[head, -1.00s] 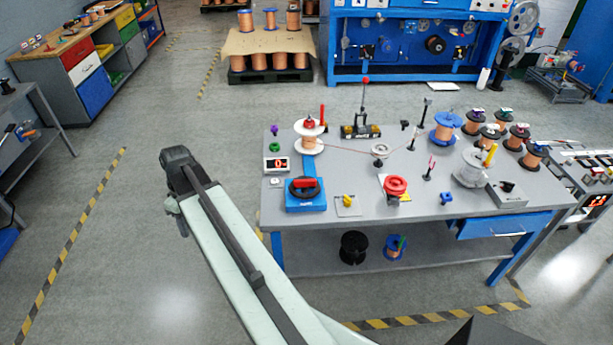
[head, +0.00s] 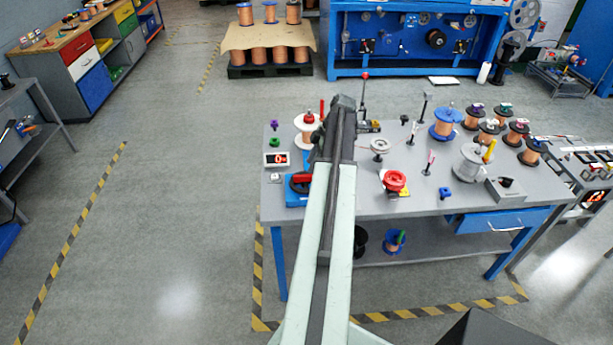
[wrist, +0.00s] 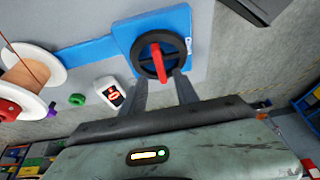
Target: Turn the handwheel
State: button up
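The handwheel (head: 300,182) is a black ring with a red bar across it on a blue base (head: 294,200) at the table's front left. My arm hides its right part in the head view. In the wrist view the handwheel (wrist: 143,56) is at the upper centre, its red bar running roughly up and down the picture. My gripper (wrist: 160,82) is open, with its two grey fingers apart near the wheel's lower rim. In the head view my arm hides most of the gripper.
A white spool (head: 305,128) stands behind the blue base, with a small display box (head: 275,159) to its left. A red knob (head: 394,181), a pulley (head: 379,146) and several copper spools stand to the right. The floor left of the table is clear.

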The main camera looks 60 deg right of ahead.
aim_at(305, 175)
jog(key=b+x, duration=0.4)
jog(key=x, duration=0.2)
jog(key=shift+f+b, duration=0.15)
jog(key=shift+b, duration=0.2)
grip_shut()
jog(key=shift+d, duration=0.2)
jog(key=shift+a, duration=0.15)
